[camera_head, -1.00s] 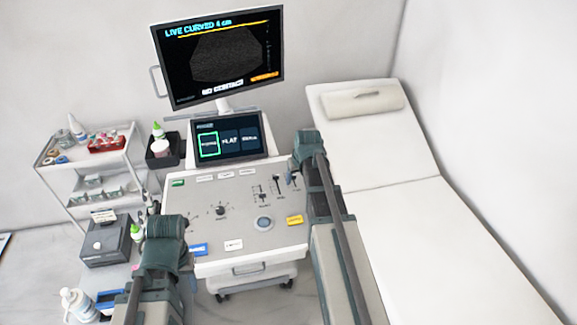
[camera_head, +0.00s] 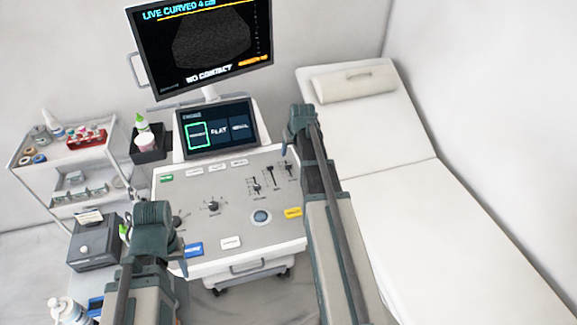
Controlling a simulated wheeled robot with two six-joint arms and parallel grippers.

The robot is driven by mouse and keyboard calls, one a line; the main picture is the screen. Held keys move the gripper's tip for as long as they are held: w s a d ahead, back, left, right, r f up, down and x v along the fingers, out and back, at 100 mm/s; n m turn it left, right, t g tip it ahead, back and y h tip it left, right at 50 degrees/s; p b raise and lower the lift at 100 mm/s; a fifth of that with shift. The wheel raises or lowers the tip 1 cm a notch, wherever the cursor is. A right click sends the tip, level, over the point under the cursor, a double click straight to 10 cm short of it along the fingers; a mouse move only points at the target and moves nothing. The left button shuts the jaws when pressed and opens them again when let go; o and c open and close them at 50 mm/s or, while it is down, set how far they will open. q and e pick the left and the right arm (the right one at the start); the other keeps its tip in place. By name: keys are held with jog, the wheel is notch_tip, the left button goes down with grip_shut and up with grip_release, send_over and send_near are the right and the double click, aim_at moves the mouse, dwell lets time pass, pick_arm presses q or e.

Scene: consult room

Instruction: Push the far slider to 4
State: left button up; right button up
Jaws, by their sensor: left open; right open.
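The console panel (camera_head: 232,235) carries a group of dark sliders at its right side. One slider (camera_head: 256,186) is at the left of the group, one (camera_head: 270,177) in the middle, and one (camera_head: 290,169) farthest back, near the right edge. Their scale marks are too small to read. My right gripper (camera_head: 300,112) is open, above and beyond the panel's right back corner, with its arm along the panel's right edge. It appears clear of the sliders. My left gripper (camera_head: 155,212) is open over the panel's left front corner, far from the sliders.
A touch screen (camera_head: 216,130) and a monitor (camera_head: 203,45) rise behind the panel. A knob (camera_head: 213,206), a trackball (camera_head: 260,217) and a yellow button (camera_head: 293,212) are on the panel. A couch (camera_head: 385,145) stands right, a cart (camera_head: 75,150) left.

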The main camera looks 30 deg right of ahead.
aim_at(288, 164)
jog(key=b+x, duration=1)
jog(key=x, duration=0.2)
jog(key=shift+r, duration=0.1)
grip_shut()
jog(key=shift+w, duration=0.1)
dwell(1.0)
